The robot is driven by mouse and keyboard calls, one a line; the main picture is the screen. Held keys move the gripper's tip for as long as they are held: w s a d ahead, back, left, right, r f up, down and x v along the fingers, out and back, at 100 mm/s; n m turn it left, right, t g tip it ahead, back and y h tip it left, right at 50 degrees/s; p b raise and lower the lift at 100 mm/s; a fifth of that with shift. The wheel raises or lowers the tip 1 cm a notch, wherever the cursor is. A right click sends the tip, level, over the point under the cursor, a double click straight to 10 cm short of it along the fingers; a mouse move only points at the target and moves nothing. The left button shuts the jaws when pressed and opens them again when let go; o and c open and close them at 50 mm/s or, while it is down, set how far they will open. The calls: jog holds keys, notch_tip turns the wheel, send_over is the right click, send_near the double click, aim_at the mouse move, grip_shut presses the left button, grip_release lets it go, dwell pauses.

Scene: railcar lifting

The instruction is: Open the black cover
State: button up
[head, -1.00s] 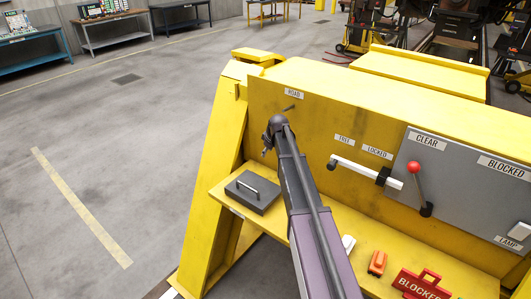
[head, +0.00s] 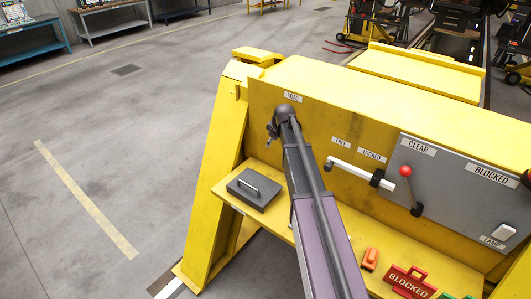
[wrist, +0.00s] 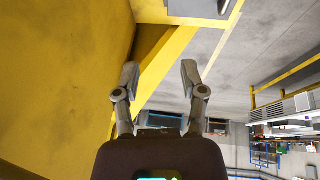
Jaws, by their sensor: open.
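The black cover (head: 255,188) is a dark grey, flat square lid with a light bar handle (head: 248,188) on top. It lies flat at the left end of the yellow shelf, and no gap shows under it. My gripper (head: 271,132) is above and slightly right of it, close to the yellow upright panel under the ROAD label. In the wrist view my gripper (wrist: 160,73) has its two fingers spread with nothing between them.
The yellow panel (head: 330,115) stands behind the shelf. A white-handled lever (head: 347,171) and a red-knobbed lever (head: 411,188) are on the right. An orange item (head: 370,259) and a red BLOCKED tag (head: 407,282) lie on the shelf. The floor at left is clear.

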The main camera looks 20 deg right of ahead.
jog(key=shift+s+r, duration=0.15)
jog(key=shift+r, duration=0.25)
jog(key=shift+s, duration=0.1)
jog(key=c, duration=0.4)
jog(key=shift+s+a+f, duration=0.15)
jog(key=shift+s+f, duration=0.05)
jog(key=shift+s, duration=0.1)
grip_shut()
jog(key=s+a+f+m+g+b, duration=0.1)
jog(key=s+a+f+m+b, duration=0.1)
jog(key=s, duration=0.8)
jog(key=s+a+f+m+g+b, duration=0.2)
jog(key=s+a+f+b, duration=0.3)
jog(key=s, duration=0.5)
jog(key=s+a+f+m+g+h+b, duration=0.1)
jog(key=s+a+f+m+b, duration=0.2)
jog(key=s, duration=0.8)
notch_tip(320, 180, down, 2)
jog(key=shift+a+f+m+g, duration=0.1)
jog(key=shift+a+m+g, duration=0.2)
jog(key=shift+a, duration=0.55)
jog(key=shift+a, duration=0.1)
